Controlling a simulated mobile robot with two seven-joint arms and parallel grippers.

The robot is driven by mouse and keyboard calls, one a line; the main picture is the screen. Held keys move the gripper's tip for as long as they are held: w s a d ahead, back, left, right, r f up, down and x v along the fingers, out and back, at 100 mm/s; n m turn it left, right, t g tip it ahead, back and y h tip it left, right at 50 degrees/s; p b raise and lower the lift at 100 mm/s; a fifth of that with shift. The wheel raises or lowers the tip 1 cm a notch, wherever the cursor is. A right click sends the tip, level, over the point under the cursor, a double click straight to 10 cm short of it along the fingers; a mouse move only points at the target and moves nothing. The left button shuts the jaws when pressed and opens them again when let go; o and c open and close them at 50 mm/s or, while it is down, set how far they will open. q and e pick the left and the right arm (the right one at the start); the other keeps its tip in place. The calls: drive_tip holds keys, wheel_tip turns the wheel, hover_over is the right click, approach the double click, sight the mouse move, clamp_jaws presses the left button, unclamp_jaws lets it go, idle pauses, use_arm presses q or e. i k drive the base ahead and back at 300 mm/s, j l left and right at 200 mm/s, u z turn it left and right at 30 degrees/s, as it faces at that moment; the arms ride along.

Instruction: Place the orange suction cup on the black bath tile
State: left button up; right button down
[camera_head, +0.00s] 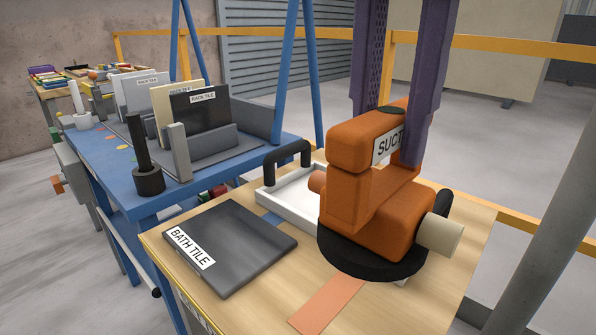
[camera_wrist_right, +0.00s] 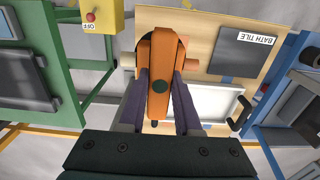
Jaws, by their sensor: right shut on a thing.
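The orange suction cup (camera_head: 365,215) has a black disc base and a white label. My right gripper (camera_head: 397,130) is shut on its upper orange handle, from above. The cup is upright over the right part of the wooden table; whether its base touches anything below cannot be told. In the right wrist view the cup (camera_wrist_right: 161,60) sits between the fingers of my right gripper (camera_wrist_right: 160,88). The black bath tile (camera_head: 245,255), labelled BATH TILE, lies flat on the table to the cup's left. It also shows in the right wrist view (camera_wrist_right: 238,58). My left gripper is not in view.
A white tray (camera_head: 268,203) with a black handle stands behind the cup. A blue table (camera_head: 88,158) with a rack of labelled tiles (camera_head: 200,112) is at the left. A green frame (camera_wrist_right: 62,60) and a yellow OFF box (camera_wrist_right: 98,17) show in the wrist view.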

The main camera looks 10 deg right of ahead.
sight(227, 237)
drive_tip(key=i+j+z, duration=0.15)
drive_tip(key=j, duration=0.2)
drive_tip(key=i+j+z, duration=0.15)
drive_tip(key=i+j, duration=0.15)
drive_tip(key=i+j+z, duration=0.15)
drive_tip(key=j, duration=0.3)
drive_tip(key=i+j+z, duration=0.15)
drive_tip(key=j, duration=0.25)
